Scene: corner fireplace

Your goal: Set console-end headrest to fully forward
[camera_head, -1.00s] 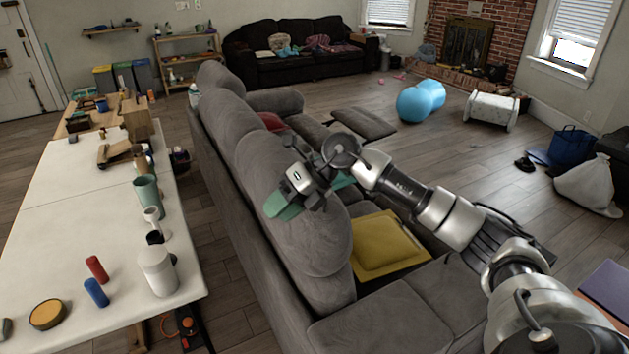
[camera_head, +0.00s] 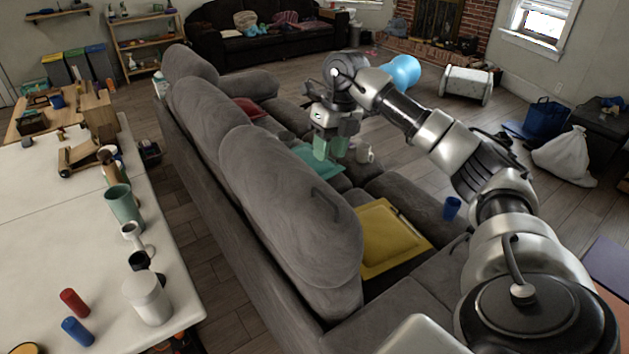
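The grey sofa (camera_head: 170,115) runs away from me with its back to the table, with several puffy headrests along the back. The nearest headrest (camera_head: 275,205) is large and has a dark curved strap or loop on its front side. I cannot tell for sure which one is the console-end headrest, or how far it is tilted. My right gripper (camera_head: 331,148) hangs over the seat side, beyond this headrest, with its two green-tipped fingers pointing down. A gap shows between them and nothing is held. It appears apart from the headrest. My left gripper is out of view.
A yellow tray or cushion (camera_head: 385,237) lies on the near seat. The white table (camera_head: 60,245) at left holds several cups and cans.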

